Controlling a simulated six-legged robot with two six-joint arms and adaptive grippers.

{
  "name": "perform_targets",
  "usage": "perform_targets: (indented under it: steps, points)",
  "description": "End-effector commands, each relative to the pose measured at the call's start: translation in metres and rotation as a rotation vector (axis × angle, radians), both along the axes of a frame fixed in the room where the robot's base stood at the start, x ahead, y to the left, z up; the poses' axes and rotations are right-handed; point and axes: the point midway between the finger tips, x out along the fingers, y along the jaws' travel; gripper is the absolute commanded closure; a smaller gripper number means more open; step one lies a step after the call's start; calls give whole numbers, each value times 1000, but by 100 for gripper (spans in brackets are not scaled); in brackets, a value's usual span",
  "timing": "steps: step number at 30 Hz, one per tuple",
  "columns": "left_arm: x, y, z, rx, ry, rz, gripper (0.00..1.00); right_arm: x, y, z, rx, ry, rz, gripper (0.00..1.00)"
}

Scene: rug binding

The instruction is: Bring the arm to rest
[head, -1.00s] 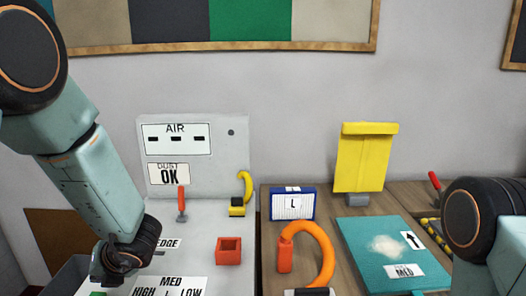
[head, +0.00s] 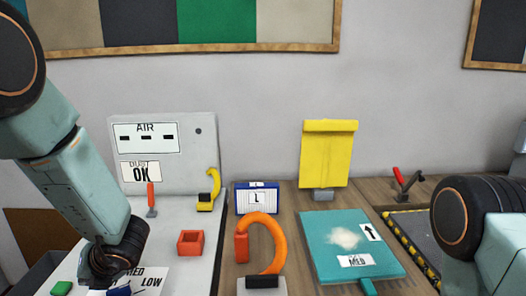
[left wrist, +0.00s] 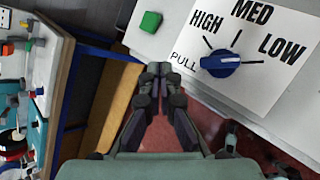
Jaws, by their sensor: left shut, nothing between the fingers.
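My left arm comes in from the left in the head view and hangs down over the white panel's left side. Its gripper (head: 100,281) is low in the picture and partly hidden by the dark wrist. In the left wrist view the two fingers (left wrist: 158,70) are together with nothing between them. They point past the panel's edge, apart from the blue knob (left wrist: 221,64) and the green button (left wrist: 150,22). My right arm shows only as a dark joint and pale link at the right edge; its gripper is out of the picture.
The white panel holds a red open box (head: 190,243) and a yellow-handled tool (head: 207,190). On the wooden bench are an orange hose (head: 262,222), a blue-framed box (head: 257,198), a teal board (head: 318,262) and a yellow sheet (head: 326,155). A red-handled clamp (head: 405,183) stands behind.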

Motion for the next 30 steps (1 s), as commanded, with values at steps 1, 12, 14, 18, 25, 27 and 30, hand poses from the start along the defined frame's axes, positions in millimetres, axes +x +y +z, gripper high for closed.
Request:
perform_targets:
  steps: [1, 12, 14, 18, 25, 27, 30]
  points:
    - [0, 0, 0, 0, 0, 0, 100, 0, 0, 0, 0, 0, 0, 60]
    - [-25, -10, -71, 141, 416, -530, 100, 0, 0, -17, 0, 0, 0, 60]
    - [-31, -14, -85, 167, 501, -645, 100, 0, 0, -21, 0, 0, 0, 60]
    - [-55, -30, -129, 238, 741, -988, 100, 0, 0, -31, 0, 0, 0, 60]
    - [-129, -79, -217, 377, 1178, -1813, 100, 0, 0, -52, 0, 0, 0, 60]
    - [-158, -96, -241, 421, 1268, -2087, 100, 0, 0, -59, 0, 0, 0, 60]
    - [-203, -122, -267, 491, 1336, -2482, 100, 0, 0, -67, 0, 0, 0, 60]
